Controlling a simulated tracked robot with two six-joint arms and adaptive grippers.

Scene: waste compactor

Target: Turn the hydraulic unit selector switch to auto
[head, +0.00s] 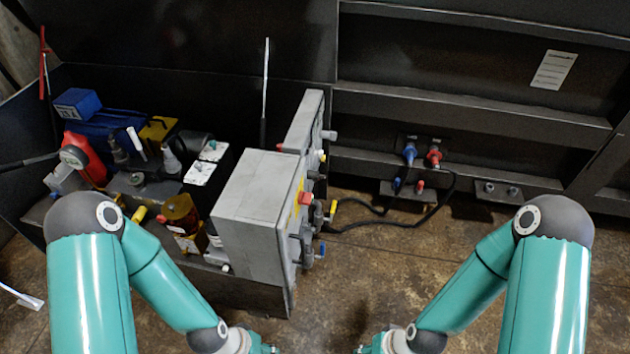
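The hydraulic unit (122,186) is an open black bin at the left, packed with parts. A grey control box (256,203) stands at its right end, with its control face turned right and seen at a steep angle. A red button (305,199) on a yellow plate and several grey knobs and fittings stick out from that face. I cannot tell which is the selector switch or where it points. My two arms reach down to the bottom edge, the left one just below the grey box. Both grippers are cut off below the picture.
A taller grey panel (303,122) stands behind the box. Blue (410,153) and red (434,156) connectors with black hoses are on the dark wall behind. A thin upright rod (265,90) rises behind the unit. The brown floor (400,262) right of the box is mostly clear.

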